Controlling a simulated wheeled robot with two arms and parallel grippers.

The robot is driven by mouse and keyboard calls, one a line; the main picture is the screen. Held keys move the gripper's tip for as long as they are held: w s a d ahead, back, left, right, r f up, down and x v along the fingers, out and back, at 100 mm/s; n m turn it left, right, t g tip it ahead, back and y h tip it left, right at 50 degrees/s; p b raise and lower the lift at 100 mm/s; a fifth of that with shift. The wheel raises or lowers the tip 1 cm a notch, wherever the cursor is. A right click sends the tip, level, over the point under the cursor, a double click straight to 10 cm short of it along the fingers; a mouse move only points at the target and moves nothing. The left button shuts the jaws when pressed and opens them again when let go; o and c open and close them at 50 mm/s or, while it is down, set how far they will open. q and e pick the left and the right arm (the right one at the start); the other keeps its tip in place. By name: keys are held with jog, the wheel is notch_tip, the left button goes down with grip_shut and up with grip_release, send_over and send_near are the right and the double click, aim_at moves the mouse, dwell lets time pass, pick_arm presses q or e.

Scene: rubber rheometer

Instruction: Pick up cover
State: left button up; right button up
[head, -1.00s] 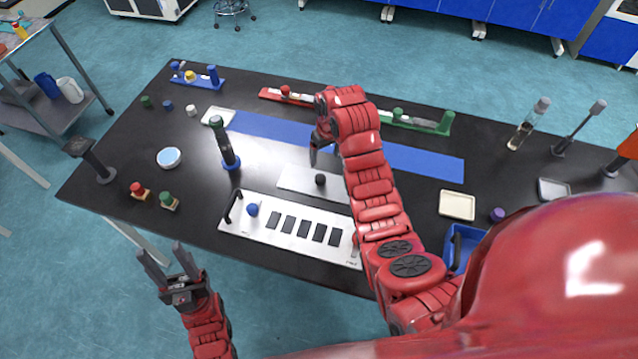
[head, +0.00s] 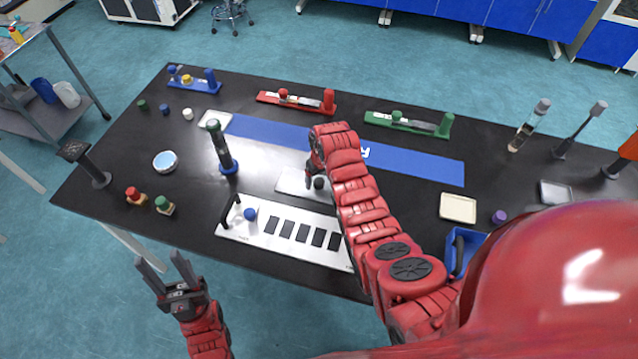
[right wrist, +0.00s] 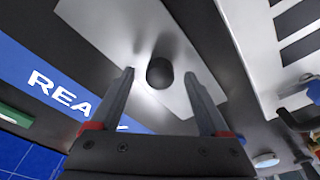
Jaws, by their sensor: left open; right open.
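The cover is a flat silver-white plate (head: 290,182) with a round black knob (head: 318,183), lying on the black table behind the white sample tray. In the right wrist view, the plate (right wrist: 108,28) and its knob (right wrist: 160,74) show close up. My right gripper (right wrist: 158,73) is open, with one finger on each side of the knob in that view. I cannot tell whether the fingers touch it or how high they are above the plate. In the head view my right arm hides part of the plate. My left gripper (head: 158,259) is open and empty, off the table's front edge.
The white tray (head: 232,229) with black rectangles, a blue knob and a black handle lies in front. A dark upright tool (head: 220,145) stands left of the plate. A blue strip (head: 415,166) lies behind. Red (head: 297,103) and green (head: 410,124) racks are further back.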

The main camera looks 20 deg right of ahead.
jog(key=shift+w+f, duration=0.2)
jog(key=shift+f, duration=0.7)
grip_shut()
